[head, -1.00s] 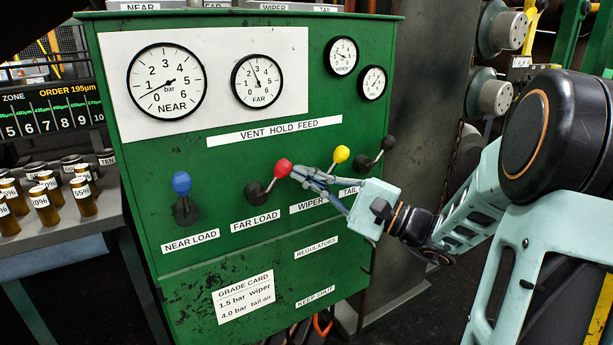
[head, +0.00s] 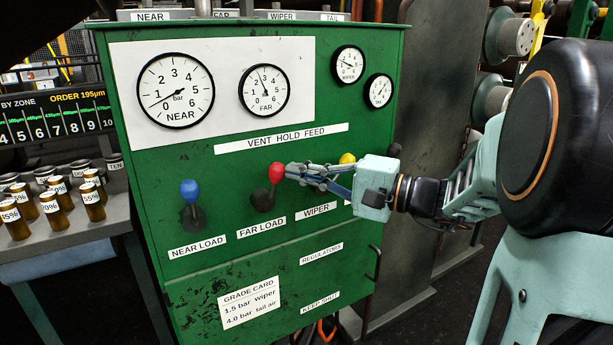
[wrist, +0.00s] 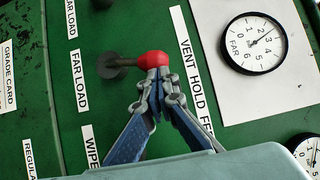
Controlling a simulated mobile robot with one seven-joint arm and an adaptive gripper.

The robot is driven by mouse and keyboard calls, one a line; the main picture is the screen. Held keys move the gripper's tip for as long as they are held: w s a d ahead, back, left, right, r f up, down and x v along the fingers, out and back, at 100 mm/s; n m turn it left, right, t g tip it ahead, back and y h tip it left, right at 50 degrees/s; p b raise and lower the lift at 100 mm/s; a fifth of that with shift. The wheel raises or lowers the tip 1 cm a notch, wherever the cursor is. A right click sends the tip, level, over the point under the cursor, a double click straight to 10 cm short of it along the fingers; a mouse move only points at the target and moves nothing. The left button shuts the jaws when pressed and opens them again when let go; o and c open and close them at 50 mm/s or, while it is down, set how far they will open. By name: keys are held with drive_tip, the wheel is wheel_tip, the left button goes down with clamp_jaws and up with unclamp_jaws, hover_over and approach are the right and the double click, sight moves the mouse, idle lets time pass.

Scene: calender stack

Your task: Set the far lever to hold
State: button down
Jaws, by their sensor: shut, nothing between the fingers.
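The far lever, with a red knob (head: 277,172), stands on the green panel above the FAR LOAD label (head: 261,228). It points nearly straight up, tilted slightly right. In the wrist view the red knob (wrist: 153,60) is just beyond my fingertips. My gripper (head: 289,171) is shut and empty, its tips against or very near the knob's right side; I cannot tell whether they touch. It also shows in the wrist view (wrist: 160,78). The VENT HOLD FEED strip (head: 283,138) is above the levers. The FAR gauge (head: 264,90) is above that.
The near lever with a blue knob (head: 189,191) stands upright to the left. A yellow knob (head: 347,158) is partly hidden behind my gripper, and a black-knobbed lever (head: 394,150) is mostly hidden. A shelf with brown jars (head: 50,206) is left of the cabinet.

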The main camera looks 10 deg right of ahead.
drive_tip(key=shift+s+a+r+n+h, duration=0.1)
drive_tip(key=shift+a+r+n+h, duration=0.2)
drive_tip(key=shift+a+n, duration=0.15)
drive_tip(key=shift+s+a+r+n+h, duration=0.15)
drive_tip(key=shift+a+n+h, duration=0.15)
drive_tip(key=shift+n, duration=0.15)
